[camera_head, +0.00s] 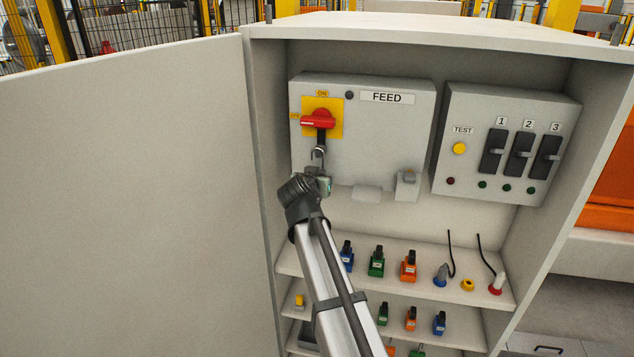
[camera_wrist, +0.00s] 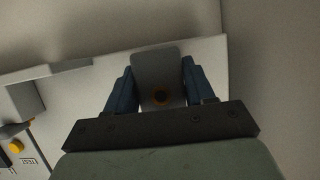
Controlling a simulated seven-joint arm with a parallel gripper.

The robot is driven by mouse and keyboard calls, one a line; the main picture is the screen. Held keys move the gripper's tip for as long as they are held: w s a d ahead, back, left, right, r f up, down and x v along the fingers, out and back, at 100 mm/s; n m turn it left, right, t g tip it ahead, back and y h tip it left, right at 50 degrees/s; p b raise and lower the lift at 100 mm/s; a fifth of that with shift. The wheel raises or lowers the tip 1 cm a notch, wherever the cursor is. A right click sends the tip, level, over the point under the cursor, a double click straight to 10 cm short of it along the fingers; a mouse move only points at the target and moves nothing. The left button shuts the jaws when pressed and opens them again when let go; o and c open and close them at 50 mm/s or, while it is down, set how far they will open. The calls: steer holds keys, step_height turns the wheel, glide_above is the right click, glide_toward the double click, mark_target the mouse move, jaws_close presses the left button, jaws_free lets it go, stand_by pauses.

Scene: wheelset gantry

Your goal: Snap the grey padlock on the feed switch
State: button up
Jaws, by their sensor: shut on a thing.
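The feed switch (camera_head: 318,119) is a red rotary handle on a yellow plate, lying sideways towards the OFF label. A dark tab (camera_head: 321,138) hangs below the handle. My gripper (camera_head: 322,182) is just below the tab, shut on the grey padlock. The padlock's shackle (camera_head: 318,154) points up, its top at the tab's lower end. I cannot tell whether it passes through the tab or is closed. In the wrist view, the padlock's grey body (camera_wrist: 158,72), with a dark round keyhole, sits between the two blue fingers (camera_wrist: 158,88). The switch is not visible there.
The FEED box (camera_head: 385,135) has a small grey block (camera_head: 408,180) at its lower right. A breaker box (camera_head: 505,140) is to its right. Shelves below hold several coloured padlocks (camera_head: 377,262) and plugs (camera_head: 440,275). The open cabinet door (camera_head: 130,200) fills the left.

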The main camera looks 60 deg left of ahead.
steer(key=shift+w+a, duration=0.65)
steer(key=shift+w, duration=0.05)
steer(key=o, duration=1.2)
steer(key=v, duration=1.4)
steer(key=shift+w, duration=0.1)
